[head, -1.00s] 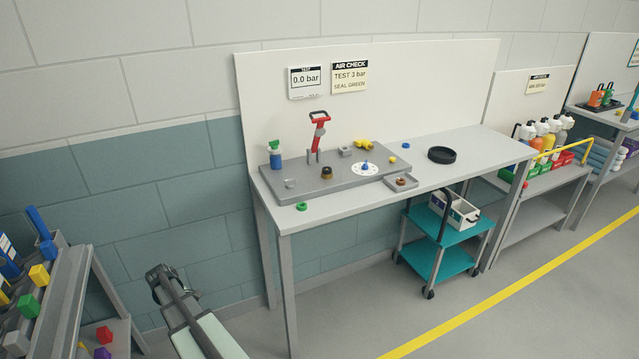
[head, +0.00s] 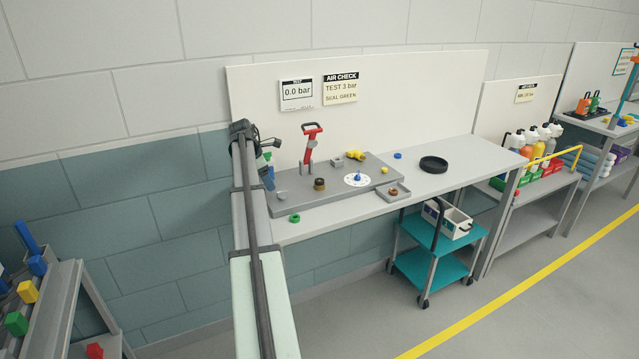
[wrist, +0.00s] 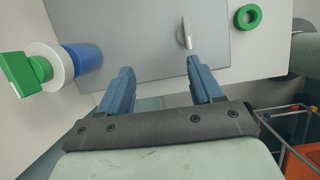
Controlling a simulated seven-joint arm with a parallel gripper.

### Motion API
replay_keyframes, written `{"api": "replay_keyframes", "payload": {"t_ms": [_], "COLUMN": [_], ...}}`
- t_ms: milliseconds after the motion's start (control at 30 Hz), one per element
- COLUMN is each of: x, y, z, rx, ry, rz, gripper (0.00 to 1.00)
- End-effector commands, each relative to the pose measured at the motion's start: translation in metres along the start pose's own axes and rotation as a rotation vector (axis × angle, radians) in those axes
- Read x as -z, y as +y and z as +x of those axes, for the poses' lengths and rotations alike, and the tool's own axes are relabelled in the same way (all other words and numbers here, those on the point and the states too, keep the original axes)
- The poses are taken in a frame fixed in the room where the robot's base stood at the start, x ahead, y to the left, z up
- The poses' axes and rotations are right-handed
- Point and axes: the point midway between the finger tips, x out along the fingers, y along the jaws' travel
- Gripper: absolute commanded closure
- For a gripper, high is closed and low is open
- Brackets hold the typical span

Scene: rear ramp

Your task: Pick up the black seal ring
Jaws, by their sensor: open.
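No small loose black ring is clearly visible. A wide black round thing (head: 433,165), a ring or a shallow dish, lies at the right of the grey bench (head: 455,178). A dark brown-topped fitting (head: 319,184) stands on the grey test plate (head: 292,198); I cannot tell whether a black ring is on it. My gripper (wrist: 158,66) is open and empty in the wrist view, above the plate's edge. A blue cylinder with a green top (wrist: 82,62) is left of it and a green ring (wrist: 247,17) to its upper right.
A red-handled lever (head: 311,140), a yellow fitting (head: 354,155) and a white dial (head: 357,180) are on the plate. A small tray (head: 393,192) and a blue ring (head: 397,155) are nearby. A teal cart (head: 437,272) stands below. The bench's right half is mostly clear.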

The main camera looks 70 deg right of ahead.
Motion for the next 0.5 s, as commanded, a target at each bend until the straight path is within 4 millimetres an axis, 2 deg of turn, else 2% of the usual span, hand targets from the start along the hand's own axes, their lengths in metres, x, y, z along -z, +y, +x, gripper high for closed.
{"api": "replay_keyframes", "payload": {"t_ms": [33, 100, 200, 333, 500], "x": [-0.034, -0.071, -0.112, -0.143, -0.154], "y": [0.002, -0.002, -0.009, -0.017, -0.021], "z": [-0.013, -0.027, -0.043, -0.055, -0.055], "rx": [0.001, 0.008, 0.016, 0.025, 0.03], "ry": [-0.011, -0.025, -0.04, -0.051, -0.055], "rz": [-0.003, -0.017, -0.036, -0.05, -0.056], "gripper": [0.35, 0.35, 0.35, 0.35, 0.35]}}
